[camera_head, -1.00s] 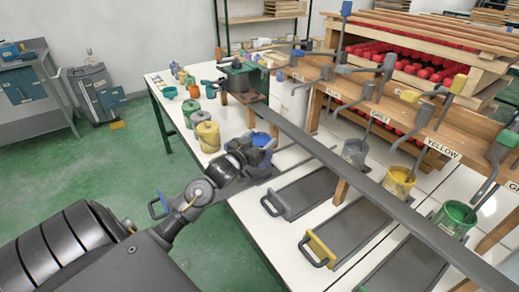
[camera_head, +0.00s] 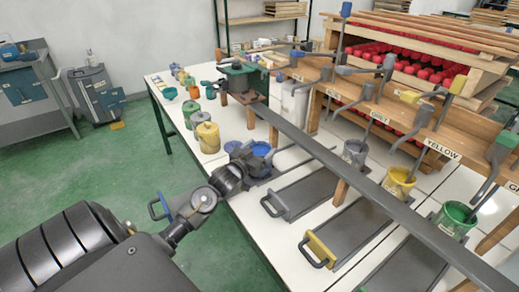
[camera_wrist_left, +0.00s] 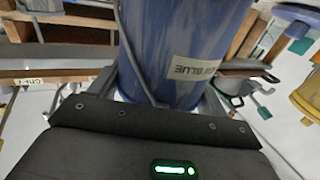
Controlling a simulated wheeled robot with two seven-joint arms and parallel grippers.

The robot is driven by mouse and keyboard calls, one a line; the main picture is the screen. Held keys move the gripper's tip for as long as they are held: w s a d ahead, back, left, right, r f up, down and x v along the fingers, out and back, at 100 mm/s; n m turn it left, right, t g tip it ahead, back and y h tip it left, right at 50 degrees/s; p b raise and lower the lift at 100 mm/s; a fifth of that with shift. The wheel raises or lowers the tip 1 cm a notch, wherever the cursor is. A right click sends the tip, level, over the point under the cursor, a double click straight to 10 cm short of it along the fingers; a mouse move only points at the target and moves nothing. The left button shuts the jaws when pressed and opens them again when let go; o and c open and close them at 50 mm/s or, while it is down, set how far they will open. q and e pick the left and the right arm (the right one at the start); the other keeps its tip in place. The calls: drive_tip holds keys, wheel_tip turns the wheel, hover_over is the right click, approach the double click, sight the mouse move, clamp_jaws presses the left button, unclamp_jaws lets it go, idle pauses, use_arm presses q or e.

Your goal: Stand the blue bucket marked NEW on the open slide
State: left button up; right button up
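The blue bucket (camera_head: 262,149) is between the fingers of my left gripper (camera_head: 256,163), over the near end of the dark slide strip at the table's left part. In the left wrist view the bucket (camera_wrist_left: 180,40) fills the middle, with a finger at each side and a white label reading BLUE; the word before it is unclear. The open slide with a blue handle (camera_head: 158,206) sticks out past the table edge, and my arm hides much of it. I cannot tell whether the bucket's base touches the slide. My right gripper is not in view.
Other slides with a grey handle (camera_head: 274,206) and a yellow handle (camera_head: 319,249) lie to the right. Grey (camera_head: 355,152), yellow (camera_head: 398,185) and green (camera_head: 455,218) buckets stand behind the long rail (camera_head: 350,178).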

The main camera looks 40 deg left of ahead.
use_arm(q)
drive_tip(key=o, duration=0.3)
drive_tip(key=shift+r, duration=0.15)
drive_tip(key=shift+s, duration=0.25)
drive_tip(key=s, duration=0.7)
drive_tip(key=s+d, duration=0.1)
drive_tip(key=s, duration=0.2)
drive_tip(key=shift+s+b, duration=0.25)
drive_tip(key=shift+b, duration=0.1)
drive_tip(key=shift+s, duration=0.5)
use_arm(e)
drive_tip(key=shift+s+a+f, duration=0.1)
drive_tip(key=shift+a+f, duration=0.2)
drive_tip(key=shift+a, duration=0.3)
use_arm(q)
drive_tip(key=shift+f, duration=0.2)
